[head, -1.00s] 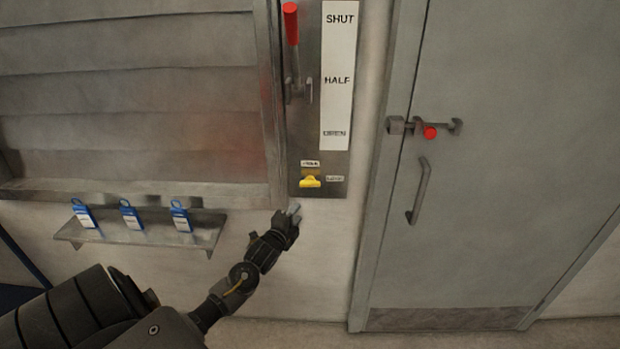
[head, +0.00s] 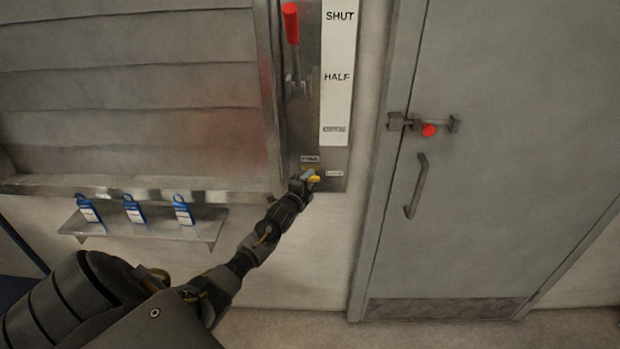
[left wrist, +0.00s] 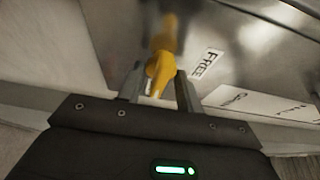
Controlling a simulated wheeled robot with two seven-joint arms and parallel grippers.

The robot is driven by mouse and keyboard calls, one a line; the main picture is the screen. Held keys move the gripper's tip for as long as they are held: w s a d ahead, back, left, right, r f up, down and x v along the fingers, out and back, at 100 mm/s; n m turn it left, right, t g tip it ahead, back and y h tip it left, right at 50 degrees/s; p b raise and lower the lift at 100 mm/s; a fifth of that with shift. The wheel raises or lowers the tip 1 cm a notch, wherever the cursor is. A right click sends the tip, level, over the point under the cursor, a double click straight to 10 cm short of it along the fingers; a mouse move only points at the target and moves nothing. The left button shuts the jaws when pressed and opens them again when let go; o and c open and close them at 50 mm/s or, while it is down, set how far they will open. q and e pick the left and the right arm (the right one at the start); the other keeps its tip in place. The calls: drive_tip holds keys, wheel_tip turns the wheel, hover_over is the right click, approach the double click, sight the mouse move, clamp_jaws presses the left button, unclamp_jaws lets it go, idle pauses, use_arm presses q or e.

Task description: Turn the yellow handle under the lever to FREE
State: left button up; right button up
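The yellow handle (head: 314,179) sits low on the metal lever plate, partly hidden by my left gripper (head: 304,183) in the head view. In the left wrist view the yellow handle (left wrist: 163,60) stands between the two fingers of my left gripper (left wrist: 158,88). The fingers are apart on either side of it; a gap shows beside its near end, and firm contact cannot be made out. The FREE label (left wrist: 207,63) lies just right of the handle there. The red-gripped lever (head: 291,25) is above, its grip up near SHUT. My right gripper is out of view.
A white strip (head: 337,75) reads SHUT and HALF; its lowest word is unclear. A shelf (head: 150,230) with several blue tags (head: 135,210) is left of my forearm. At right is a grey door (head: 490,210) with a red-knobbed bolt (head: 428,130) and a pull handle (head: 416,187).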

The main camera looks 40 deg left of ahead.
use_arm(q)
drive_tip(key=shift+w+a, duration=0.1)
drive_tip(key=shift+w, duration=0.4)
clamp_jaws()
drive_tip(key=shift+f, duration=0.1)
